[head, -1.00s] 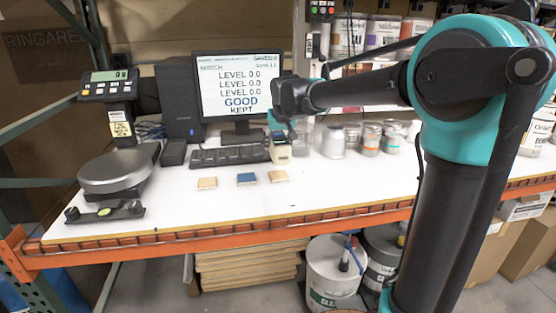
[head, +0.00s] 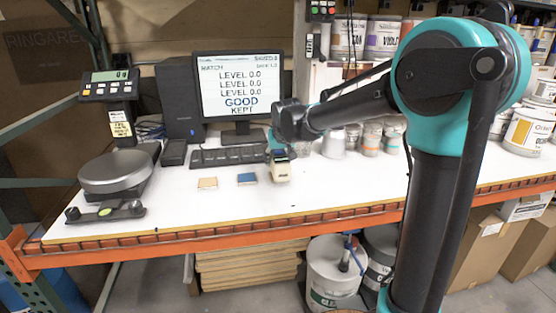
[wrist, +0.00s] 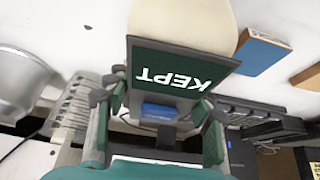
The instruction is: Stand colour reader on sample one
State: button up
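The colour reader (head: 281,172) is a cream device with a dark green screen reading KEPT, seen upside down in the wrist view (wrist: 178,77). My gripper (head: 276,150) is shut on it, with fingers on both sides in the wrist view (wrist: 160,108). The reader is over the right-hand place in the row of samples and hides the sample there. I cannot tell whether it touches that sample. A blue-topped sample (head: 247,179) lies just left of it and a tan sample (head: 207,183) further left. No sample numbers are legible.
A monitor (head: 238,85) shows LEVEL 0.0 lines and GOOD KEPT. A keyboard (head: 228,157) lies behind the samples. A scale (head: 116,173) stands at left, and metal cans (head: 372,138) stand at back right. The white bench front (head: 240,212) is clear.

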jog(key=o, duration=0.4)
jog(key=shift+o, duration=0.2)
jog(key=shift+r, duration=0.1)
jog(key=v, duration=1.2)
jog(key=shift+r, duration=0.1)
